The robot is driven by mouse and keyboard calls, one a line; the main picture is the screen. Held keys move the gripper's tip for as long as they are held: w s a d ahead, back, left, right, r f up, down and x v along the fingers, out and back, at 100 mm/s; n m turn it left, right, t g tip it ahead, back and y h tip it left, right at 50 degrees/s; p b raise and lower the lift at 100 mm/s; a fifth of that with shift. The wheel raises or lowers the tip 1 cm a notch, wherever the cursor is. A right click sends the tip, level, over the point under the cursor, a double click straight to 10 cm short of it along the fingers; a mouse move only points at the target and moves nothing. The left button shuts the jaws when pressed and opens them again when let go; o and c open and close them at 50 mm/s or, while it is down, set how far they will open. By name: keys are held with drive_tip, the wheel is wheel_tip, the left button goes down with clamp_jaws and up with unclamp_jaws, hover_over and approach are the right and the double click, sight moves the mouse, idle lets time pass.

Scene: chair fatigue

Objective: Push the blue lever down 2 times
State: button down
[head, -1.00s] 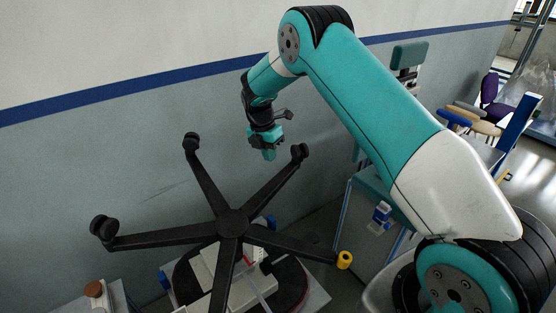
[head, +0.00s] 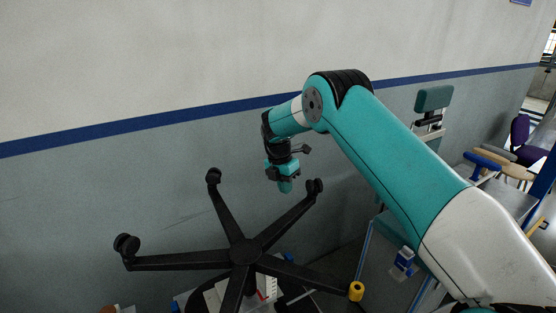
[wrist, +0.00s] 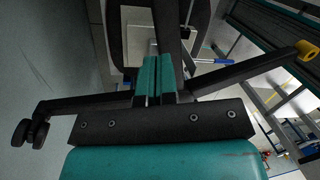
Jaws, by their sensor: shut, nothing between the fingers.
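The blue lever (wrist: 215,61) shows in the wrist view as a short blue handle on a thin metal rod, up and to the right of the fingertips. A small blue piece (head: 288,256) by the chair hub in the head view may be the same lever, partly hidden by a black leg. My gripper (head: 285,187) points down above the black chair base (head: 195,262), between two of its legs in the picture. In the wrist view the two teal fingers (wrist: 157,70) are together, empty and apart from the blue handle.
The chair base's legs spread around the gripper, with black casters (head: 127,245) and a yellow piece (head: 356,291) at their ends. A pale wall (head: 120,200) with a blue stripe stands behind. A teal chair (head: 434,100) and other furniture stand to the right.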

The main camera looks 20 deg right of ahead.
wheel_tip(320, 180, up, 10)
drive_tip(key=w+a+b, duration=0.1)
drive_tip(key=shift+w+a+f, duration=0.15)
drive_tip(key=shift+w+a, duration=0.15)
drive_tip(key=shift+a, duration=0.1)
idle(0.9)
drive_tip(key=s+a+r+m+t+b, duration=0.1)
drive_tip(key=s+a+r+m+b, duration=0.4)
drive_tip(key=s, duration=0.4)
drive_tip(key=s+a+m+y+b, duration=0.1)
drive_tip(key=s+a+m+y, duration=0.1)
drive_tip(key=s, duration=0.9)
drive_tip(key=s+a+f+m+y, duration=0.1)
drive_tip(key=s+a+m, duration=0.3)
drive_tip(key=s, duration=0.7)
drive_tip(key=s+a+m+y+b, duration=0.1)
drive_tip(key=s+a+m, duration=0.3)
drive_tip(key=s, duration=0.7)
drive_tip(key=shift+f+m+y+b, duration=0.3)
drive_tip(key=shift+f+y, duration=0.1)
drive_tip(key=shift+y, duration=0.5)
drive_tip(key=shift+s, duration=0.1)
